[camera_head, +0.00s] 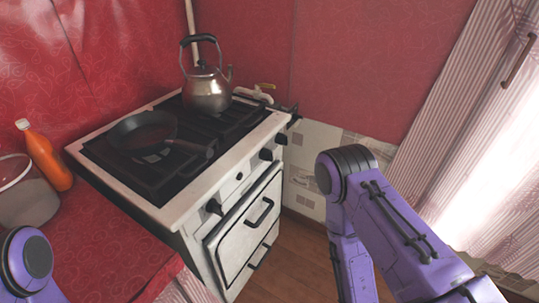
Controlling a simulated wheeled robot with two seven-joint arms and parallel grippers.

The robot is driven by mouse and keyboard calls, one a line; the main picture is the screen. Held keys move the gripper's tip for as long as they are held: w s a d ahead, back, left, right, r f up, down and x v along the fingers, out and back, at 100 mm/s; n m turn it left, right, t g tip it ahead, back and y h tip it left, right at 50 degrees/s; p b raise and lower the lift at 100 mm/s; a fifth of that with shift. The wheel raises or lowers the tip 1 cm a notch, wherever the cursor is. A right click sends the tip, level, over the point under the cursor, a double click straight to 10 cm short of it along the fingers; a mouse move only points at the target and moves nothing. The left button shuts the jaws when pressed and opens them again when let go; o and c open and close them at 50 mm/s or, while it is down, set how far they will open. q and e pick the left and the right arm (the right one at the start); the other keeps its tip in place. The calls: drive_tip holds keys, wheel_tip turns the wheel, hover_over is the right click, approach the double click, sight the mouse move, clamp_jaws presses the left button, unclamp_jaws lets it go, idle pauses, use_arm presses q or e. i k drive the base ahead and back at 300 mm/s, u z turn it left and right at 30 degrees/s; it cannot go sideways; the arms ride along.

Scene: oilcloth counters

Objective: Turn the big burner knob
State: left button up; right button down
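A white stove (190,208) with a black cooktop stands left of centre. Its front panel carries black knobs: one at the near left end (213,207), a small dark one near the middle (239,177), and two toward the far right end, (266,154) and (281,139). I cannot tell which of them belongs to the big burner, nor how each is turned. Neither of my grippers is in view. My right arm's purple links show right of the stove, apart from the knobs, and part of my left arm shows at the lower left corner.
A kettle (207,92) and a dark frying pan (145,131) stand on the cooktop. The oven door handle (261,212) sticks out below the knobs. An orange bottle (47,158) and a pot (24,192) are on the red counter (110,245). Wooden floor (300,260) is open in front.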

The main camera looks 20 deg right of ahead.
sight(265, 154)
drive_tip(key=z, duration=0.45)
drive_tip(key=k, duration=1.2)
drive_tip(key=z, duration=1.35)
drive_tip(key=i, duration=0.85)
drive_tip(key=u, duration=0.5)
drive_tip(key=i, duration=0.8)
drive_tip(key=u, duration=0.85)
